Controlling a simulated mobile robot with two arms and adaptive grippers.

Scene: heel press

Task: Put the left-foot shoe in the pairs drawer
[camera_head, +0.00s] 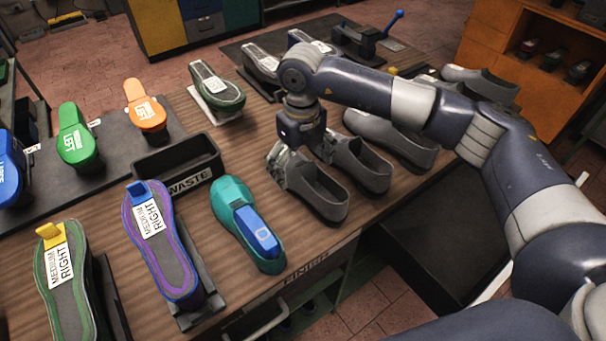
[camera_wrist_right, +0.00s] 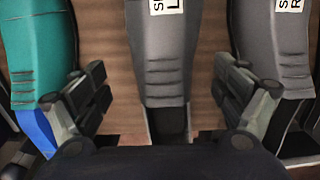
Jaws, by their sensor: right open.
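A grey shoe (camera_head: 318,192) lies on the wooden table, nearest of the grey shoes to the teal one. In the right wrist view the same grey shoe (camera_wrist_right: 163,65) carries a white label, partly cut off, that seems to end in L. My right gripper (camera_head: 304,160) is open over this shoe's far end. In the wrist view its fingers (camera_wrist_right: 167,100) are apart on either side of the shoe, with nothing clamped. A second grey shoe (camera_head: 360,163), its label seeming to show R, lies just right. No drawer labelled for pairs is readable. My left gripper is out of view.
A teal shoe with a blue part (camera_head: 240,215) lies left of the gripper. A black WASTE bin (camera_head: 182,175) stands behind it. Labelled purple (camera_head: 180,262) and green (camera_head: 65,275) soles stand front left. A dark box-like surface (camera_head: 440,250) is below the table's right edge.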

